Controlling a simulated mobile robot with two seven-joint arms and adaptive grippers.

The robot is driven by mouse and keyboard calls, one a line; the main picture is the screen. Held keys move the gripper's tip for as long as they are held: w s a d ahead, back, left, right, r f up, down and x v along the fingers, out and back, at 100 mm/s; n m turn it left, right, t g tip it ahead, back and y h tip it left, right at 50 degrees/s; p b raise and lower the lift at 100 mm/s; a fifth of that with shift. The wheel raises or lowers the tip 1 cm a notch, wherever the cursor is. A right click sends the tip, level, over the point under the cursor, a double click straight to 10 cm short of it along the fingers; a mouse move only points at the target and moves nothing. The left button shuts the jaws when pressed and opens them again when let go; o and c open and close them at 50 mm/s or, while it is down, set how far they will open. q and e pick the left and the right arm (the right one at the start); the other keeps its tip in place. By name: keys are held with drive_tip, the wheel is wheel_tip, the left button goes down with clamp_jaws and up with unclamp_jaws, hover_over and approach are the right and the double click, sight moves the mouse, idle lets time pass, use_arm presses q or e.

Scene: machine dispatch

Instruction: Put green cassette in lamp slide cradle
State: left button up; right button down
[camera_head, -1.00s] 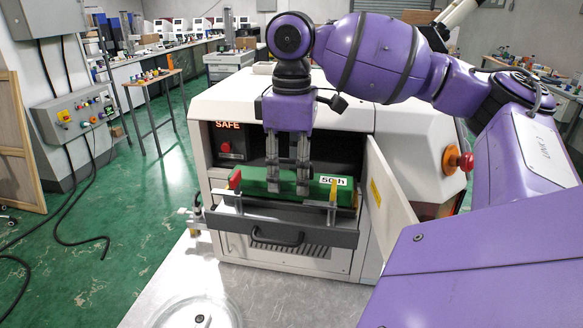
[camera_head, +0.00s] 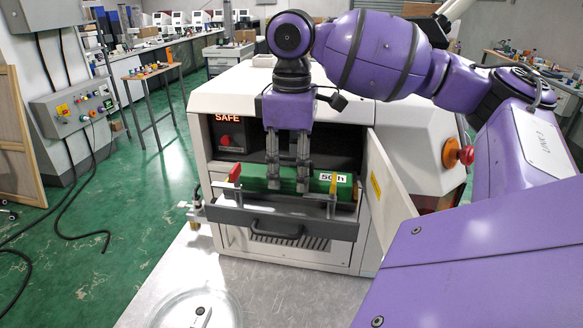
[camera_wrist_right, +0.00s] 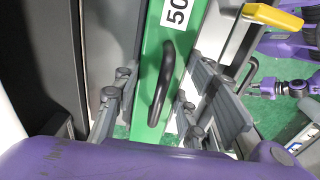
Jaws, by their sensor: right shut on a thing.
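The green cassette (camera_head: 318,187) is a long green block with a "50 h" label and a black handle (camera_wrist_right: 162,85) on top. It lies level at the lamp slide cradle (camera_head: 232,213), the grey pulled-out drawer on the front of the white machine, with a red and a yellow upright near its ends. My right gripper (camera_head: 289,188) points down with its fingers on either side of the cassette, shut on it; the wrist view shows one finger at each side. Whether the cassette's underside touches the cradle is hidden. My left gripper is not in view.
The white machine (camera_head: 240,93) shows a lit SAFE sign above the opening. Its door (camera_head: 388,190) stands open to the right of the drawer. A grey worktop (camera_head: 290,295) with a round clear dish (camera_head: 193,310) lies in front.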

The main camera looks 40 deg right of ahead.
drive_tip(key=shift+f, duration=0.25)
drive_tip(key=c, duration=1)
unclamp_jaws()
wheel_tip(320, 180, up, 12)
